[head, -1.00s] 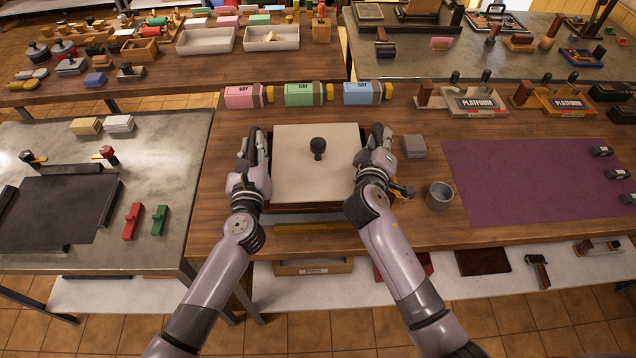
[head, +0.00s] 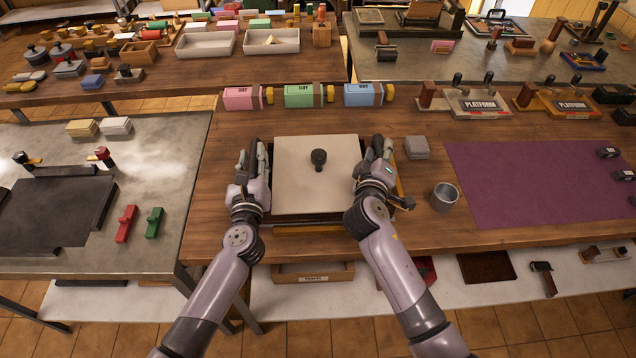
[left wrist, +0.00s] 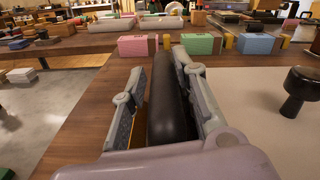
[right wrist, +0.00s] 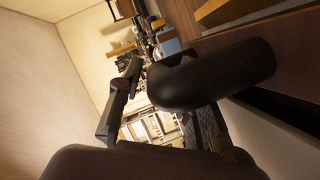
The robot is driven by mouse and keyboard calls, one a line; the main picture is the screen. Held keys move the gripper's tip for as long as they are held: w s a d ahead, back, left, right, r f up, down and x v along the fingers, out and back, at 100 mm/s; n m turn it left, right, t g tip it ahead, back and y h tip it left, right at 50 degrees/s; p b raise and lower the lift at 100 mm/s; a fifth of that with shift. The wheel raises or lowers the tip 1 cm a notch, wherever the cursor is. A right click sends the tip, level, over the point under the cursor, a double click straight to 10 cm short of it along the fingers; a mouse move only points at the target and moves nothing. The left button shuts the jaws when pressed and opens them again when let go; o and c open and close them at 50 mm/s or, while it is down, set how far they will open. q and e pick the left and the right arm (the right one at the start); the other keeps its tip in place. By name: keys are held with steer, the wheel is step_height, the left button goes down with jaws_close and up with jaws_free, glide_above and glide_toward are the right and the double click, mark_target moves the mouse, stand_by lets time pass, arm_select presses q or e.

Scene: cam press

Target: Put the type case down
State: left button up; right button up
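The type case (head: 308,218) sits low at the front of the middle wooden table, between my grippers. Its top is a cream board (head: 300,180) with a black knob (head: 318,158). My left gripper (head: 257,150) is at its left side. In the left wrist view its fingers stand apart around a black bar handle (left wrist: 172,100), with a gap beside the bar. My right gripper (head: 382,150) is at the right side. In the right wrist view its fingers are spread around the other black handle (right wrist: 215,78). The case's underside is hidden, so full contact with the table cannot be seen.
A grey metal cup (head: 444,196) and a small grey block (head: 416,147) stand right of my right gripper. A purple mat (head: 540,180) covers the right. The table's front edge is close below the case.

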arm_select(q)
steer(key=shift+o, duration=0.8)
steer(key=shift+d+r, duration=0.1)
steer(key=shift+r, duration=0.2)
arm_select(e)
steer(key=shift+o, duration=0.8)
steer(key=shift+a, duration=0.1)
arm_select(q)
steer(key=shift+d, duration=0.1)
steer(key=shift+s+d, duration=0.1)
arm_select(e)
steer(key=shift+d+r, duration=0.1)
steer(key=shift+d, duration=0.15)
steer(key=shift+s, duration=0.15)
steer(key=v, duration=1.2)
arm_select(q)
steer(key=s, duration=1.1)
steer(key=shift+s+a+f, duration=0.2)
steer(key=shift+s+a, duration=0.1)
steer(key=shift+s, duration=0.1)
